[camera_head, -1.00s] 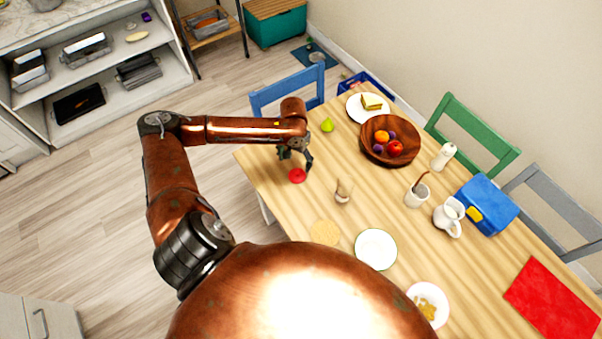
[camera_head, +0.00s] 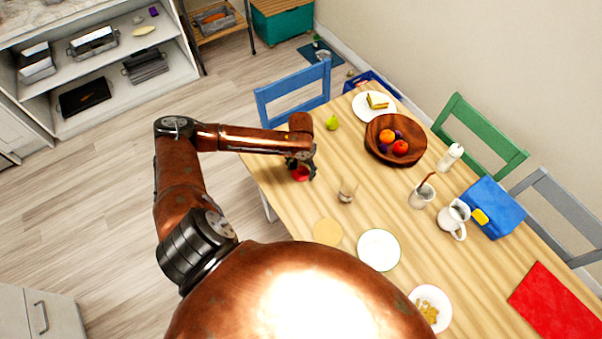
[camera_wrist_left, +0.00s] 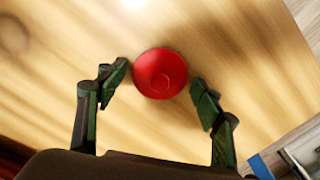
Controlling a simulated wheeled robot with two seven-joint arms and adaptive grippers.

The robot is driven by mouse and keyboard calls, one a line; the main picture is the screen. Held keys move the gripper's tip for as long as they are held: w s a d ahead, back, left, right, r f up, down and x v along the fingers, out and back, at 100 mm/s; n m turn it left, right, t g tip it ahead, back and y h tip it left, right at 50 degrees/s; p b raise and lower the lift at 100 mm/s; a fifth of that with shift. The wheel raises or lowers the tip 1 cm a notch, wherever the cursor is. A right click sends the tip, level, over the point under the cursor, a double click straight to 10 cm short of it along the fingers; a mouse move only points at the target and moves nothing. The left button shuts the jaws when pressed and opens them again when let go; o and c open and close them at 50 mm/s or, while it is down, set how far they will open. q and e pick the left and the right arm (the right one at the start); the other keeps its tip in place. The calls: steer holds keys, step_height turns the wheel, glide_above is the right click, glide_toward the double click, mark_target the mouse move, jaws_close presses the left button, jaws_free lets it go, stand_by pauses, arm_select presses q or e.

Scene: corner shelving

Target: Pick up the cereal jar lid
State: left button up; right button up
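My right gripper is not in view. I cannot make out a cereal jar for certain.
A small beige item (camera_head: 346,193) stands right of the lid. A round tan mat (camera_head: 327,232) and a white plate (camera_head: 379,250) lie nearer. A blue chair (camera_head: 292,94) stands at the far end.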

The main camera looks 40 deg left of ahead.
arm_select(q)
steer(key=c, duration=0.7)
steer(key=shift+r, duration=0.1)
